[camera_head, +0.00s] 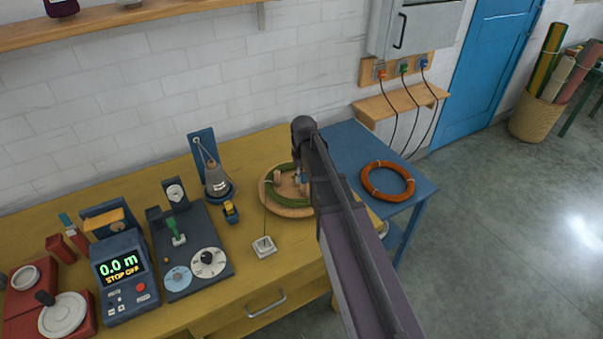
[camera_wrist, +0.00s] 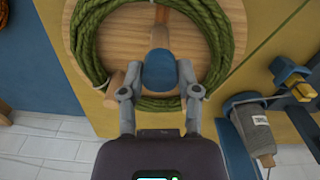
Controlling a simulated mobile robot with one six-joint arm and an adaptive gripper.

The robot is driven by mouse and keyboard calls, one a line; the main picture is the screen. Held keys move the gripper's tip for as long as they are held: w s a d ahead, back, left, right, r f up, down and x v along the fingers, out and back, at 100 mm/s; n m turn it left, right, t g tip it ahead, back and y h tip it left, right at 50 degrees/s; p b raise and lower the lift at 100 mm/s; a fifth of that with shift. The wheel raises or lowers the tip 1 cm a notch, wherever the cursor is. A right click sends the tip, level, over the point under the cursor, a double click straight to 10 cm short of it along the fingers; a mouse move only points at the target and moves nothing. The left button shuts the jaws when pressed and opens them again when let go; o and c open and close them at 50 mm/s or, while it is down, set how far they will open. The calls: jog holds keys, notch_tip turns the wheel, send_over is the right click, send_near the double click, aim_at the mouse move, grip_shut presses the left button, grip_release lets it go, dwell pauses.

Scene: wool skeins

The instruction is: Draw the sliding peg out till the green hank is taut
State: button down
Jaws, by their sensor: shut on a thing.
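The green hank (camera_wrist: 90,45) lies as a loose-looking ring on a round wooden board (camera_wrist: 125,45), which the head view also shows (camera_head: 292,212) on the yellow bench. Wooden pegs (camera_wrist: 115,84) stand by the hank. My gripper (camera_wrist: 158,78) is shut on the blue knob (camera_wrist: 160,66), which I take to be the sliding peg's handle, with a finger on each side. In the head view my arm hides the right part of the board, and my gripper (camera_head: 300,177) is small there. The peg's lower part is hidden beneath the knob.
A green strand runs from the board to a small white square guide (camera_head: 264,247). A grey yarn cone (camera_head: 217,181) and a yellow-and-blue block (camera_head: 231,212) stand left of the board. A counter (camera_head: 125,277) reads 0.0 m. An orange coil (camera_head: 388,181) lies on the blue table (camera_head: 345,140) at right.

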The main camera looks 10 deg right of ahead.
jog(key=s, duration=0.1)
jog(key=s+d, duration=0.1)
jog(key=s, duration=0.1)
jog(key=shift+s, duration=0.1)
jog(key=shift+c, duration=1.7)
grip_release()
jog(key=shift+w, duration=0.25)
